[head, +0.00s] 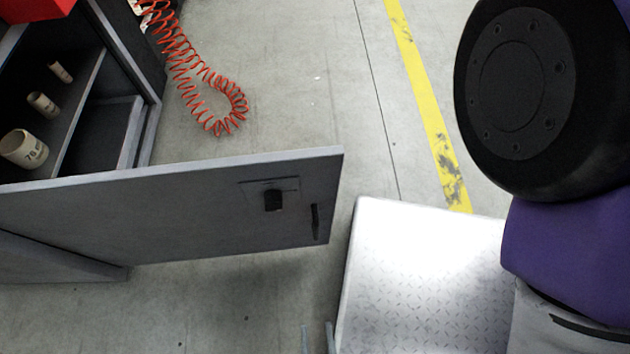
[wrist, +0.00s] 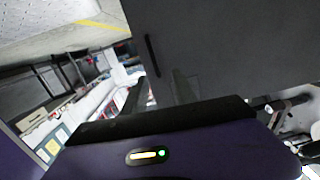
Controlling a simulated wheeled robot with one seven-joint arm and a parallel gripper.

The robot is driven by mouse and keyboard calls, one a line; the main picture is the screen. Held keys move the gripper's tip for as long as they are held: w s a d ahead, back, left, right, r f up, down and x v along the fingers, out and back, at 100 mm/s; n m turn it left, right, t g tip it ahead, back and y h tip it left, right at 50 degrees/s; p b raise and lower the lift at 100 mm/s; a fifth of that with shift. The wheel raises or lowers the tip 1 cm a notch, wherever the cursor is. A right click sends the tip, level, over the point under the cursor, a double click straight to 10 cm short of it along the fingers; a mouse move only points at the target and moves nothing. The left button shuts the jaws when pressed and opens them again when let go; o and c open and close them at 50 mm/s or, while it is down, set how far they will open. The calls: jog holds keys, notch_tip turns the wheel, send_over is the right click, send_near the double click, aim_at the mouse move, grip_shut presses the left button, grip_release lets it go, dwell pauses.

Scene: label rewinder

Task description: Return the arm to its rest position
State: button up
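My arm is at the right of the head view, with a black round joint and a purple link. My gripper (wrist: 165,112) shows only in part in the wrist view, as a black edge over a purple housing with a small lit indicator. The dark grey cabinet door (wrist: 225,45) fills the upper right of the wrist view, beyond the gripper. Its black handle (wrist: 153,56) is apart from the gripper.
The door (head: 170,212) stands open in the head view. The cabinet shelf (head: 80,105) holds several pale cores, one a large core (head: 24,149). A red coiled hose (head: 215,105) hangs behind. A white platform (head: 425,275) stands right of the door.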

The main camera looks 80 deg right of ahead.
jog(key=w+d+f+t+y, duration=0.1)
jog(key=w+d+f+y, duration=0.1)
jog(key=w+d, duration=0.25)
jog(key=d+r+n+t+y, duration=0.7)
jog(key=d+r+n+y, duration=0.1)
jog(key=d+r, duration=0.4)
notch_tip(320, 180, up, 40)
jog(key=d+n+t+y+p, duration=0.1)
jog(key=n+y+p, duration=0.5)
jog(key=p, duration=2.3)
jog(key=shift+s+f+n, duration=0.15)
jog(key=shift+s+n, duration=0.05)
jog(key=shift+n, duration=0.3)
jog(key=shift+s, duration=0.1)
